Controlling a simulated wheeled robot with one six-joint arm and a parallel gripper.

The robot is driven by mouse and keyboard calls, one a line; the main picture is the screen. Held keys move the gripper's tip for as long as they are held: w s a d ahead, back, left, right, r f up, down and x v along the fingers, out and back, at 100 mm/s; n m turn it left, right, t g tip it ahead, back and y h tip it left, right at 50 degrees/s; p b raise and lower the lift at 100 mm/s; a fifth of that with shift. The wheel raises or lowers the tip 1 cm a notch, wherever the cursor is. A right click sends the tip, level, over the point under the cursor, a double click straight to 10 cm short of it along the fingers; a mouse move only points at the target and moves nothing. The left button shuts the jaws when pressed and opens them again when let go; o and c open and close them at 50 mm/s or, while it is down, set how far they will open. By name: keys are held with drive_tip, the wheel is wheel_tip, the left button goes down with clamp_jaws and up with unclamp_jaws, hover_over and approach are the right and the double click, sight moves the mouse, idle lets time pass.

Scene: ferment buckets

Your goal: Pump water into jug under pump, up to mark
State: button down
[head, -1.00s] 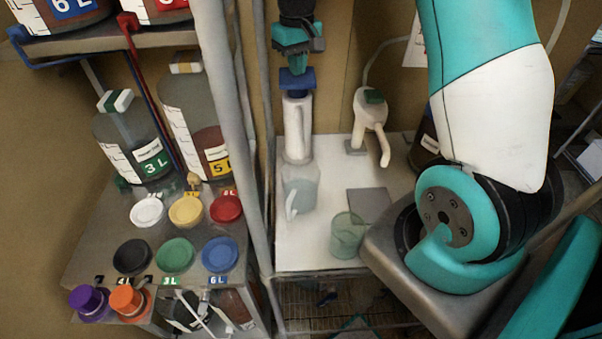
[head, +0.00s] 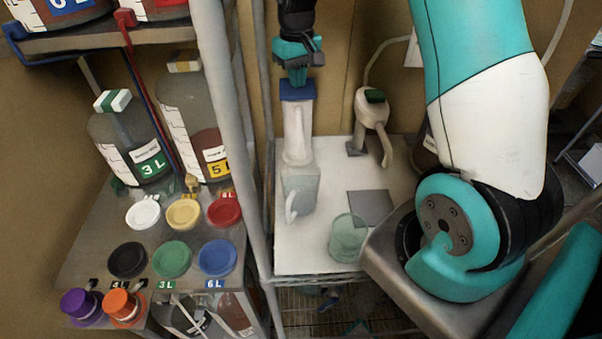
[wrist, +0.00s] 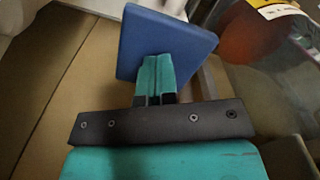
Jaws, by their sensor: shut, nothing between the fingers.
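A white pump (head: 297,135) with a blue top plate (head: 297,91) stands at the back left of the white table. The clear grey jug (head: 301,185) is directly below it, with its handle toward the front left. Its mark and water level cannot be made out. My gripper (head: 297,80) is shut and empty, pointing down with its fingertips at the blue top. In the wrist view the shut fingers (wrist: 156,78) meet the blue plate (wrist: 165,40), seemingly touching it.
A white tap-like device with a green top (head: 372,112) stands right of the pump. A green clear cup (head: 347,238) and a grey square plate (head: 370,206) are in front. A grey post (head: 236,130) and a shelf with bottles and coloured lids stand at the left.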

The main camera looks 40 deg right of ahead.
wheel_tip(320, 180, up, 5)
drive_tip(key=p, duration=0.4)
drive_tip(key=shift+r, duration=0.1)
drive_tip(key=shift+f, duration=0.2)
idle(0.5)
drive_tip(key=shift+f+b, duration=1.6)
drive_tip(key=shift+f, duration=0.95)
drive_tip(key=shift+r, duration=0.15)
drive_tip(key=shift+r+p, duration=2.25)
drive_tip(key=shift+r, duration=0.4)
